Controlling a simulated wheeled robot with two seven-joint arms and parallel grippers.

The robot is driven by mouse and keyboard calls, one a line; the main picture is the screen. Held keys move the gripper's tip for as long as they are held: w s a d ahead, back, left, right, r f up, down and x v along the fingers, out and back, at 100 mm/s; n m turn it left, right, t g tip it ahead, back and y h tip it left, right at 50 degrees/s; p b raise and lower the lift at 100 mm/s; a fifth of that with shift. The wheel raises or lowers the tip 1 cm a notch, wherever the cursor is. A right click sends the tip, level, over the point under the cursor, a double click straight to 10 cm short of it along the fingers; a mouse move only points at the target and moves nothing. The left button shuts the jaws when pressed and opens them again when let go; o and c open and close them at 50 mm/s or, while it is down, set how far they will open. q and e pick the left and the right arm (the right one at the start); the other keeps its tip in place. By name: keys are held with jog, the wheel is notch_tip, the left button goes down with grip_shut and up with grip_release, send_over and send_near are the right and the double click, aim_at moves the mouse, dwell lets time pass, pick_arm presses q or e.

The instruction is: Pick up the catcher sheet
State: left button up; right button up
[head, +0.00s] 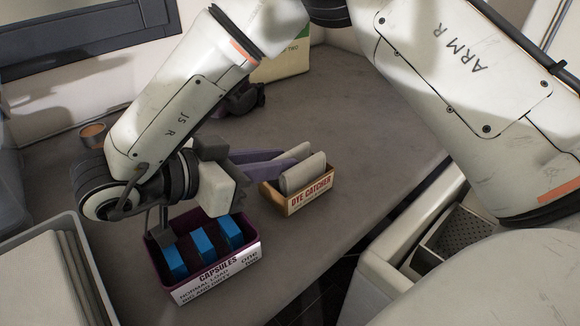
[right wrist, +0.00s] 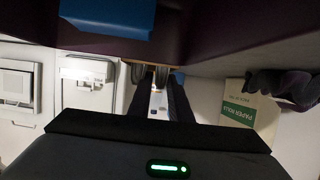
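The dye catcher box (head: 312,200), a small tan carton with a dark red label, stands on the counter with pale grey sheets in it. One catcher sheet (head: 303,175) stands upright at the front, and another pale edge shows behind it. My right gripper (head: 290,160) reaches in from the left with purple fingers, apart, their tips at the back of the sheets. I cannot tell whether a finger touches a sheet. My left gripper is not in view.
The capsules box (head: 215,275) with blue packs stands below my right wrist. A grey bin (head: 75,230) is at lower left, a copper-coloured tin (head: 94,134) at the back left. A paper roll box (right wrist: 248,108) stands behind. The counter right of the dye catcher box is clear.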

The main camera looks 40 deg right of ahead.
grip_shut()
jog(key=shift+r, duration=0.1)
